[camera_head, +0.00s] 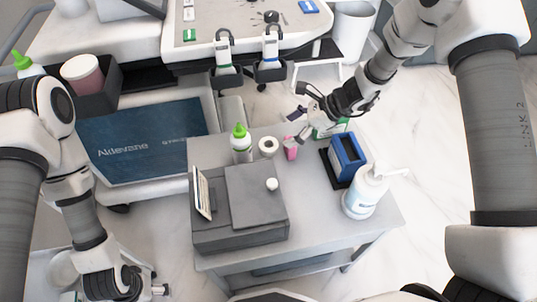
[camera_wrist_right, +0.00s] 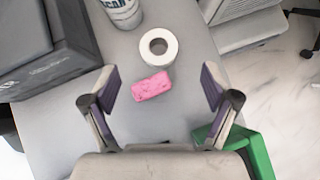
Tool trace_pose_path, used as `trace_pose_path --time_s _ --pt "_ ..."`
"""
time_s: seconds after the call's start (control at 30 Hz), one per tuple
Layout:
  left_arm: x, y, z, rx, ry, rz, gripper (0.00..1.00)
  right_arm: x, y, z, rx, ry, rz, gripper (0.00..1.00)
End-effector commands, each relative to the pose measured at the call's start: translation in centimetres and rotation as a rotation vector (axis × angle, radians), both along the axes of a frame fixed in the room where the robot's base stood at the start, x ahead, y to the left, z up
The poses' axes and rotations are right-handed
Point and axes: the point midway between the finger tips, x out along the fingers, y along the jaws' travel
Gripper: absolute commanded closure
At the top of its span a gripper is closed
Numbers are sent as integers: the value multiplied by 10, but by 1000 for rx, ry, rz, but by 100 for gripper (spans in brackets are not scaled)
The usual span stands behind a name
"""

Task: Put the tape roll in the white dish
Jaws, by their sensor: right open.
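The white tape roll (camera_head: 268,146) lies flat on the grey cart top, and its hole shows in the right wrist view (camera_wrist_right: 170,55). My right gripper (camera_head: 298,124) is open and empty, above the cart's far right part. In its wrist view, the open fingers (camera_wrist_right: 160,92) have a pink block (camera_wrist_right: 152,86) between and ahead of them, with the tape roll just beyond. A pale round thing (camera_head: 63,268) at the lower left may be the white dish; my left arm partly hides it. My left gripper (camera_head: 158,281) is low at the lower left; its jaws are unclear.
A green-capped bottle (camera_head: 241,150) stands left of the tape roll. A grey box-shaped device (camera_head: 240,232) fills the cart's near left. A blue holder (camera_head: 347,158), a pump bottle (camera_head: 365,195) and a green box (camera_wrist_right: 258,152) are on the right. The middle near part of the cart is clear.

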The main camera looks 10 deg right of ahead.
Motion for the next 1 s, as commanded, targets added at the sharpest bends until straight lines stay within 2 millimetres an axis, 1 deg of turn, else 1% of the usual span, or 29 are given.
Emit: trace_pose_path --time_s 0.03,0.07,0.17,0.37,0.5,0.6,0.7,0.83,0.87,0.9,0.97,1.0 --pt "0 0 -13 0 0 0 18 0 0 -13 0 0 0 13" --pt "0 0 -15 0 0 0 18 0 0 -14 0 -1 0 13" --pt "0 0 -15 0 0 0 18 1 4 -19 -1 0 1 13" --pt "0 0 -17 0 0 0 18 7 22 -37 -2 1 3 13" --pt "0 0 -20 0 0 0 18 11 39 -56 -2 1 4 13" --pt "0 0 -21 0 0 0 18 15 49 -65 -1 0 3 13" --pt "0 0 -21 0 0 0 18 17 53 -68 1 -1 1 13" --pt "0 0 -21 0 0 0 18 17 52 -67 1 0 0 13" --pt "0 0 -21 0 0 0 18 17 52 -67 1 0 0 17" --pt "0 0 -21 0 0 0 18 17 52 -67 1 0 0 31" --pt "0 0 -21 0 0 0 18 17 52 -67 1 0 0 52" --pt "0 0 -21 0 0 0 18 17 52 -67 0 0 0 66"
